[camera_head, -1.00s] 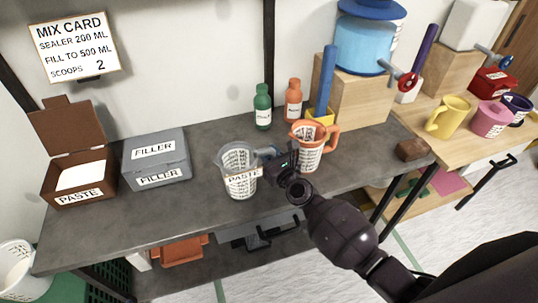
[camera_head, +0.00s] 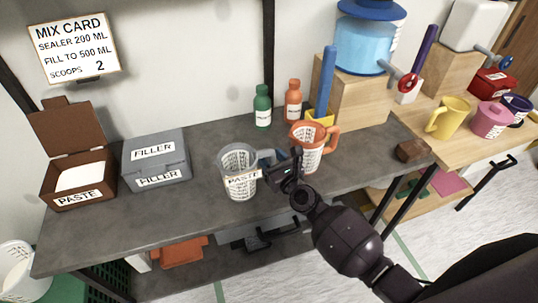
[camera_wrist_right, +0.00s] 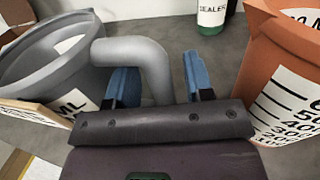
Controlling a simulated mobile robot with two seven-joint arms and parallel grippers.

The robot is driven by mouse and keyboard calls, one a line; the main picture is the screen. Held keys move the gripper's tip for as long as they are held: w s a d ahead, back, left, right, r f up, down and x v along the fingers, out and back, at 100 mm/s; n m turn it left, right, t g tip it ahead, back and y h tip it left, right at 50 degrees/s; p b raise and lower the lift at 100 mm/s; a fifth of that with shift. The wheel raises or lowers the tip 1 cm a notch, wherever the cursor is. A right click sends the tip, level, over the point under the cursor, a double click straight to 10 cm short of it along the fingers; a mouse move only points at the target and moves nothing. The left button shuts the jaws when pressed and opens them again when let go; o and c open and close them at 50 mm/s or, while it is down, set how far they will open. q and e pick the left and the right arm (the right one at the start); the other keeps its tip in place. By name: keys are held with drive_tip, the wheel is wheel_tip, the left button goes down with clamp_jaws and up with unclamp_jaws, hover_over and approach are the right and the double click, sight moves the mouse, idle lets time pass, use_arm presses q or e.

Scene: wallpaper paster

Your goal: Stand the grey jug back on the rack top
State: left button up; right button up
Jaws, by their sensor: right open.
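The fingers are apart, with a gap between the handle and the right finger. The left finger appears to be inside the handle loop. My left gripper is not in view.
An orange jug (camera_head: 307,158) stands close to the right of my right gripper. Green (camera_head: 262,108) and orange (camera_head: 293,103) bottles stand behind. A grey FILLER box (camera_head: 157,160) and a brown PASTE box (camera_head: 75,190) are at left. The rack top between FILLER box and grey jug is clear.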

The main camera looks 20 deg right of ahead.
drive_tip(key=v, duration=0.3)
drive_tip(key=b+v, duration=0.1)
drive_tip(key=v, duration=0.5)
drive_tip(key=shift+s+d+f, duration=0.1)
drive_tip(key=shift+d+f, duration=0.05)
drive_tip(key=shift+f, duration=0.1)
drive_tip(key=s+d+f+n+g+h, duration=0.2)
drive_tip(key=s+n, duration=0.7)
drive_tip(key=n, duration=0.8)
drive_tip(key=s+d+f+n+g+h, duration=0.2)
drive_tip(key=s+d+f+n, duration=0.4)
drive_tip(key=n, duration=1.1)
drive_tip(key=s+f+g, duration=0.1)
drive_tip(key=s+f, duration=0.1)
drive_tip(key=s, duration=0.1)
drive_tip(key=shift+s+g+h, duration=0.25)
drive_tip(key=shift+g+h, duration=0.15)
drive_tip(key=shift+d, duration=0.1)
